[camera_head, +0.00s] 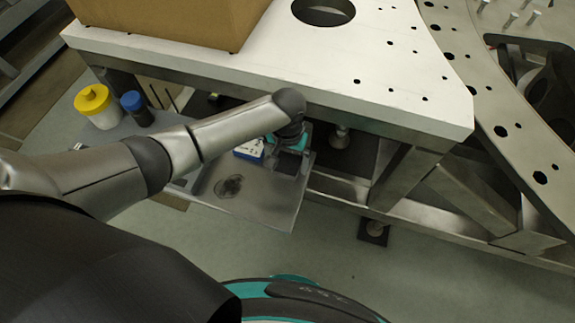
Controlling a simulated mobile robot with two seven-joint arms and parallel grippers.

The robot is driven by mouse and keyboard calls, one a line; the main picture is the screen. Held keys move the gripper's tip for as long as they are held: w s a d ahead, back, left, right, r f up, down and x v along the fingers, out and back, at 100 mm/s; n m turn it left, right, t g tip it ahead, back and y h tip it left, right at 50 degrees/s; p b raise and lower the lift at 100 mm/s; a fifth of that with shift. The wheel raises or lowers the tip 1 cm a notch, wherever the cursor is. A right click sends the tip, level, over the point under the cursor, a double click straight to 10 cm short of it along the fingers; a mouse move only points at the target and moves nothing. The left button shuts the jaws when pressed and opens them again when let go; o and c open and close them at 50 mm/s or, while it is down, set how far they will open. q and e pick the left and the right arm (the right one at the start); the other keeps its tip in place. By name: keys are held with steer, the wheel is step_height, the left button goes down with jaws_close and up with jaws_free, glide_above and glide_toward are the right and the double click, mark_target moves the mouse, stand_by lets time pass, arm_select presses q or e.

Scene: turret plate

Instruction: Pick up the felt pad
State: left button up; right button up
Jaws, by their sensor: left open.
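My left arm reaches in from the left, and my left gripper (287,149) points down over the right part of a grey metal tray (262,208). Its jaws are open. A small dark grey, flat-looking piece (288,163) shows just under the gripper; it may be the felt pad, but the gripper partly hides it and I cannot tell whether they touch. A dark, round, tangled-looking item (229,186) lies on the tray to the left of the gripper. My right gripper is not in view.
A blue and white box (249,150) stands close left of the gripper. A yellow-lidded white tub (97,106) and a blue-capped dark bottle (137,108) stand farther left. The thick metal plate (330,75) overhangs behind, bearing a cardboard box (170,18). The tray's front is clear.

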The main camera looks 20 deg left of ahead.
mark_target(288, 162)
arm_select(q)
steer(key=shift+c, duration=0.2)
steer(key=c, duration=1.1)
steer(key=shift+c, duration=0.2)
step_height(288, 162, up, 20)
steer(key=p, duration=0.6)
